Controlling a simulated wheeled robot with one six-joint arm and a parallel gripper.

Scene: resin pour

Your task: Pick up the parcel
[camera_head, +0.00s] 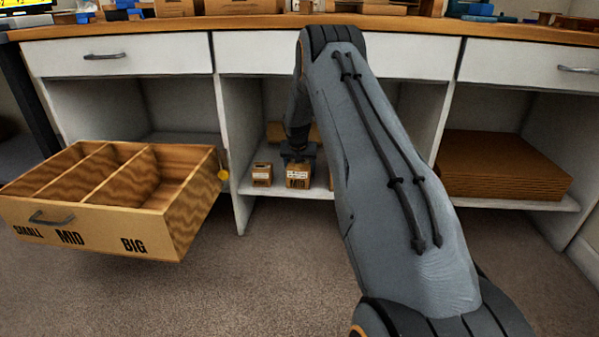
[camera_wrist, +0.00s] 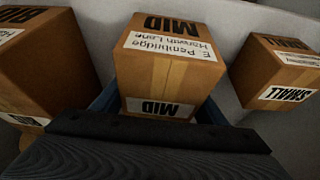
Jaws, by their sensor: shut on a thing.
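A cardboard parcel marked MID (camera_wrist: 170,75), with a white address label, is in the middle of the wrist view. In the head view this MID parcel (camera_head: 298,178) is at the shelf under the counter. My gripper (camera_head: 297,158) reaches down onto it from above and is shut on it. In the wrist view the blue fingers of my gripper (camera_wrist: 165,108) lie along its sides, partly hidden by the dark gripper body. I cannot tell whether the parcel still touches the shelf.
A parcel marked SMALL (camera_wrist: 280,72) and a larger one marked BIG (camera_wrist: 45,65) stand close on either side. The SMALL parcel (camera_head: 262,174) also shows in the head view. A wooden crate (camera_head: 100,222) with SMALL, MID and BIG compartments is at left. Flat cardboard (camera_head: 500,168) lies at right.

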